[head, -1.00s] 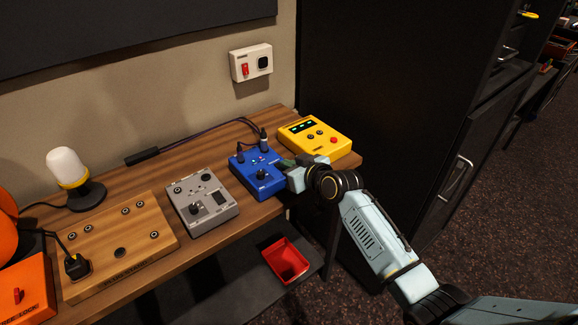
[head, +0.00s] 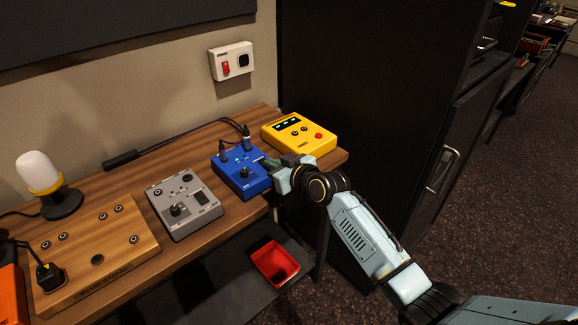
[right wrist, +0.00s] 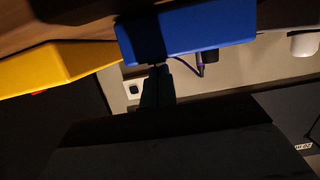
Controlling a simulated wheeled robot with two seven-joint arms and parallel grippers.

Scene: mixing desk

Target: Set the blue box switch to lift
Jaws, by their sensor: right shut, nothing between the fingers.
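The blue box (head: 228,176) stands on the wooden desk between a grey box and a yellow box, with two dark plugs in its back part. A black knob (head: 244,173) and small lights show on its top. My right gripper (head: 271,163) is shut and empty, with its fingertips at the right side of the blue box. In the right wrist view the closed fingers (right wrist: 158,72) reach the edge of the blue box (right wrist: 205,30); whether they touch it I cannot tell. The switch's lettering and position cannot be made out. My left gripper is out of view.
The yellow box (head: 283,137) is close behind my right gripper. The grey box (head: 167,207) and a wooden panel (head: 135,228) lie to the left. A red bin (head: 259,258) is below the desk (head: 262,205). A dark cabinet (head: 370,90) stands behind at right.

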